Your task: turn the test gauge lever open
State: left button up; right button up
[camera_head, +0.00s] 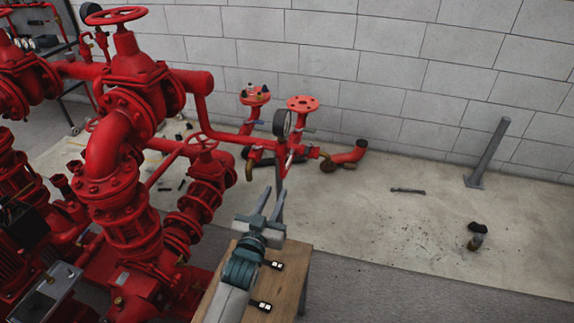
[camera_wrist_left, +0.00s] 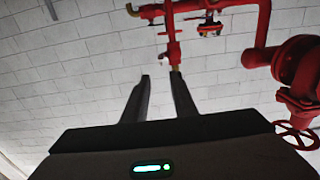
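A round test gauge (camera_head: 283,122) with a dark rim stands on the red pipework in front of the block wall. The pipe below it carries small fittings, and I cannot make out the gauge lever for certain. My left gripper (camera_head: 273,190) is open and empty, with its fingers pointing toward this pipework. In the left wrist view, the two dark fingers (camera_wrist_left: 160,77) are apart, and the right fingertip overlaps a brass fitting (camera_wrist_left: 176,67) at the end of a red branch. A small pale part (camera_wrist_left: 163,58) sits beside that branch. I cannot tell whether anything touches. My right gripper is out of view.
A wooden table (camera_head: 290,275) stands below my left arm.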

aim_at(287, 164)
pick_arm(q)
jog(key=w, duration=0.4)
jog(key=w+d+p, duration=0.1)
jog(key=w, duration=0.3)
jog(key=w+d+p, duration=0.1)
jog(key=w, duration=0.4)
jog(key=shift+d, duration=0.25)
grip_shut()
dwell(1.0)
